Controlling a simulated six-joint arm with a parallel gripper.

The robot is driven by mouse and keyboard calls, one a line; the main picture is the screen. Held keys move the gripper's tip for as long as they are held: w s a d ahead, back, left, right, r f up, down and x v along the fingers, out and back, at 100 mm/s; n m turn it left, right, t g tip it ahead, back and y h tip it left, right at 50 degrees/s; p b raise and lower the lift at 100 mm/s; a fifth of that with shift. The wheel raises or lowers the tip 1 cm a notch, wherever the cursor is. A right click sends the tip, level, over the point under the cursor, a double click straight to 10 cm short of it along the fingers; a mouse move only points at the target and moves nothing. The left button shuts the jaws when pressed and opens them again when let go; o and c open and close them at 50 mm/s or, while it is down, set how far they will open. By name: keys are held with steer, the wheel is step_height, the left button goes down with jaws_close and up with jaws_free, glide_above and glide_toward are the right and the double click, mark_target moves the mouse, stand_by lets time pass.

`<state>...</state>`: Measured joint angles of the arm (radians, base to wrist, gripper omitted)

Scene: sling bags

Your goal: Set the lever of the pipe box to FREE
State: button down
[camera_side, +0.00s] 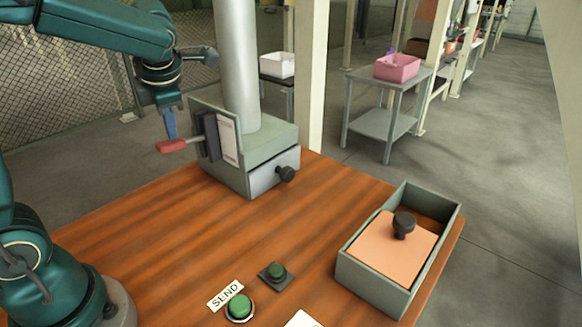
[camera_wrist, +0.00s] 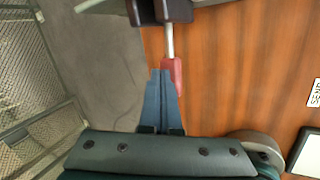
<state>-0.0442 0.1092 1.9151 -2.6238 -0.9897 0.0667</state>
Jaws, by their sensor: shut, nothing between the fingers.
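The pipe box (camera_side: 262,150) is a grey-green box at the table's back edge, with a thick pale pipe rising from it. Its lever sticks out to the left from a dark slotted block, with a thin metal rod and a red grip (camera_side: 171,146). The lever lies nearly level; the writing on the white label plate (camera_side: 227,139) beside it is too small to read. My gripper (camera_side: 171,134) is shut and empty, pointing down at the red grip. In the wrist view its blue fingertips (camera_wrist: 160,74) are beside the red grip (camera_wrist: 172,75); I cannot tell whether they touch.
The box has a drawer (camera_side: 265,176) with a dark knob. An open tray (camera_side: 375,285) with an orange lid-like panel and black knob stands at the right. Green buttons (camera_side: 239,307) and a SEND label (camera_side: 225,295) are in front. The middle of the table (camera_side: 190,240) is clear.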

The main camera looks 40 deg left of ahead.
mark_target(161, 152)
steer(key=s+f, duration=0.3)
steer(key=f, duration=0.2)
steer(key=shift+s+f, duration=0.15)
steer(key=shift+f, duration=0.15)
stand_by(5.0)
steer(key=shift+r, duration=0.1)
stand_by(0.4)
